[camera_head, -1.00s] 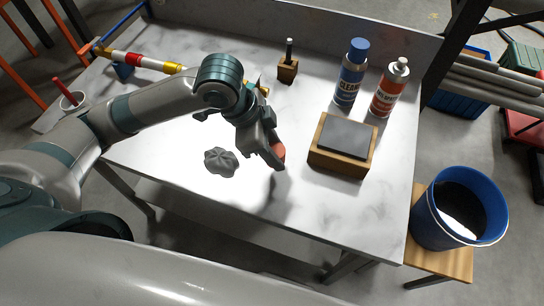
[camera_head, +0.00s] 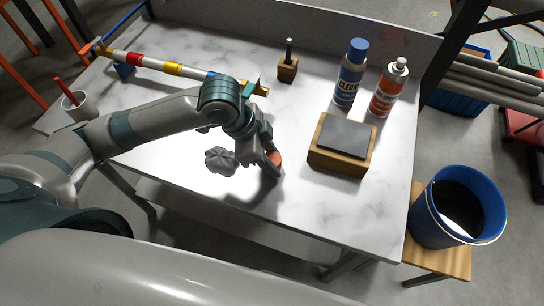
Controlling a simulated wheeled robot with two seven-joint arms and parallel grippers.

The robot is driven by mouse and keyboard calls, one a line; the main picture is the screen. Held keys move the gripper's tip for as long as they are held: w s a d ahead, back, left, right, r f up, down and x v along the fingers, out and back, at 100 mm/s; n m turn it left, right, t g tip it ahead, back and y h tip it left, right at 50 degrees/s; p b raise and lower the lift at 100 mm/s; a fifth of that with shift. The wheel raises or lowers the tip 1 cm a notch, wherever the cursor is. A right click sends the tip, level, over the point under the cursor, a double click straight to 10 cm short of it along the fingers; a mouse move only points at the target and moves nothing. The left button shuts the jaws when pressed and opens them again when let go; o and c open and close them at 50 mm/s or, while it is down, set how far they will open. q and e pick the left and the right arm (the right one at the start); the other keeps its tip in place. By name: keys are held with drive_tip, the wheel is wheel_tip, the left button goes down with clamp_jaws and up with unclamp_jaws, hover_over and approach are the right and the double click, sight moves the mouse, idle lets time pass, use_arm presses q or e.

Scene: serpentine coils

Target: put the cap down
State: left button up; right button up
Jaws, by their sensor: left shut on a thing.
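The cap (camera_head: 276,157) is a small reddish-orange piece, mostly hidden by my left gripper (camera_head: 271,167). The gripper is shut on it, low over the white marbled worktop (camera_head: 225,205), left of the wooden block with the dark top. A dark shadow lies close under the fingers. I cannot tell whether the cap touches the worktop. My right gripper is not in view.
A grey lobed knob (camera_head: 220,160) lies just left of the gripper. The wooden block (camera_head: 342,146), a blue can (camera_head: 350,75) and a red-and-white bottle (camera_head: 390,88) stand to the right. A striped bar (camera_head: 172,69) lies behind my arm. The front worktop is clear.

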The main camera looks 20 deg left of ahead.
use_arm(q)
drive_tip(key=o, duration=1)
drive_tip(key=shift+a+r, duration=0.15)
drive_tip(key=shift+r, duration=0.4)
drive_tip(key=v, duration=1.1)
drive_tip(key=shift+b, duration=0.35)
